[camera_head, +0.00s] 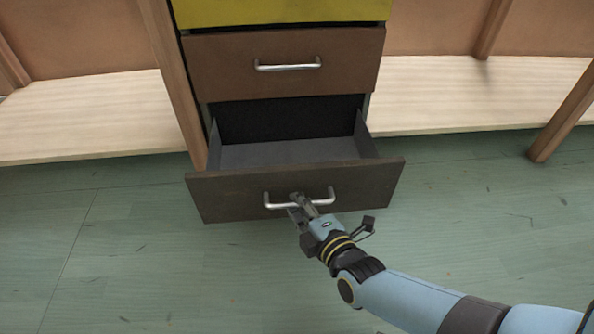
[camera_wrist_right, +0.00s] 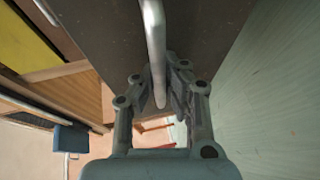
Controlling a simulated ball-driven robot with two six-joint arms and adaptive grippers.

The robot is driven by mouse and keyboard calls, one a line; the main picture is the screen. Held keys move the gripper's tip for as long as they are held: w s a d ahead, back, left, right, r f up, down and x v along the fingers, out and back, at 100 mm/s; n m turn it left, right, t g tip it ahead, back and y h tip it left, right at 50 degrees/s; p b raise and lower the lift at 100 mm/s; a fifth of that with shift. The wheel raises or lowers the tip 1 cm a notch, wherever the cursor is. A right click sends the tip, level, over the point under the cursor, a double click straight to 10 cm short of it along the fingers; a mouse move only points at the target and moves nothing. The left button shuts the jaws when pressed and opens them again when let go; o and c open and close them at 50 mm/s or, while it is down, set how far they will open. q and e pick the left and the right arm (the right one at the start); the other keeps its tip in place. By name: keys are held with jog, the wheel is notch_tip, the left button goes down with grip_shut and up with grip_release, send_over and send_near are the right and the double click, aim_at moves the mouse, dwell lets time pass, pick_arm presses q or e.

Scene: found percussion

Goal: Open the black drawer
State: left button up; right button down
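The lowest drawer (camera_head: 225,192) of the cabinet has a very dark brown front and stands pulled well out. Its grey inside (camera_head: 290,151) shows and looks empty. Its silver bar handle (camera_head: 325,199) is on the front face. My right gripper (camera_head: 300,203) is at the middle of this handle. In the right wrist view the handle bar (camera_wrist_right: 154,40) runs between the two fingers of the gripper (camera_wrist_right: 160,88), which are closed in around it. My left gripper is not in view.
Above it a brown drawer (camera_head: 225,68) with a silver handle (camera_head: 288,66) is shut, and a yellow drawer front (camera_head: 280,11) is above that. Pale wooden shelves (camera_head: 90,118) lie on both sides, with wooden posts. The green plank floor (camera_head: 130,270) in front is clear.

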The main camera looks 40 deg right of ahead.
jog(key=shift+s+a, duration=0.1)
jog(key=shift+s, duration=0.1)
jog(key=c, duration=1.4)
grip_release()
jog(key=v, duration=1.2)
